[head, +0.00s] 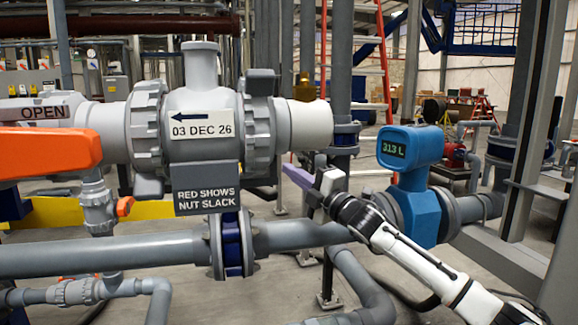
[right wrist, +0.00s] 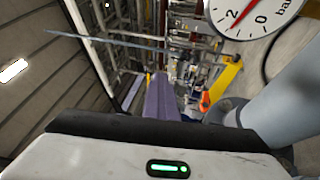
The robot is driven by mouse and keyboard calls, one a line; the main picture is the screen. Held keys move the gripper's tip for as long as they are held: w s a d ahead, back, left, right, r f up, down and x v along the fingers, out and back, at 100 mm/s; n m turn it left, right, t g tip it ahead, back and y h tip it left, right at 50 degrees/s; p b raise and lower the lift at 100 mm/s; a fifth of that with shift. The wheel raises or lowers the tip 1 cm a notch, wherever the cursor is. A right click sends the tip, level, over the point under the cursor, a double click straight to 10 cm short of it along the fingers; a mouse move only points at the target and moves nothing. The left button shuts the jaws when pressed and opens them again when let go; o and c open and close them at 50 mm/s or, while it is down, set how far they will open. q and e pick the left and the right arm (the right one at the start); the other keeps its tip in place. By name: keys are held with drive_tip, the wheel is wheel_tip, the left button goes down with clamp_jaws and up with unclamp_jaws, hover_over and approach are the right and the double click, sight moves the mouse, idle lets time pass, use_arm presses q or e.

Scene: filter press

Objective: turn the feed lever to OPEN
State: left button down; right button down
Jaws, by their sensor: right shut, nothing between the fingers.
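A large orange lever (head: 45,148) reaches in from the left edge of the head view, below a grey sign reading OPEN (head: 42,112). Its outer end is cut off by the frame. It lies close to the left end of the big grey valve body (head: 200,100). My right gripper (head: 287,170), with purple fingers, is shut and empty. It is in the middle of the head view, right of the valve body and well apart from the lever. Its purple fingers also show in the right wrist view (right wrist: 160,97). My left gripper is out of view.
A blue meter reading 313 L (head: 410,150) stands right of my gripper. A grey pipe (head: 110,255) crosses below. A small orange handle (head: 124,206) is under the valve. A gauge (right wrist: 250,15) shows in the wrist view.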

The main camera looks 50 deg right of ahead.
use_arm(q)
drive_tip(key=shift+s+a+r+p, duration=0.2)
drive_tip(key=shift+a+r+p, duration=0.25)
drive_tip(key=shift+p, duration=0.45)
use_arm(e)
drive_tip(key=shift+w+d, duration=0.55)
drive_tip(key=shift+w, duration=0.3)
drive_tip(key=shift+w+d, duration=0.55)
drive_tip(key=shift+w, duration=0.3)
drive_tip(key=c, duration=1.4)
unclamp_jaws()
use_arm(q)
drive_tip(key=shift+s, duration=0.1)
use_arm(e)
drive_tip(key=shift+o, duration=0.2)
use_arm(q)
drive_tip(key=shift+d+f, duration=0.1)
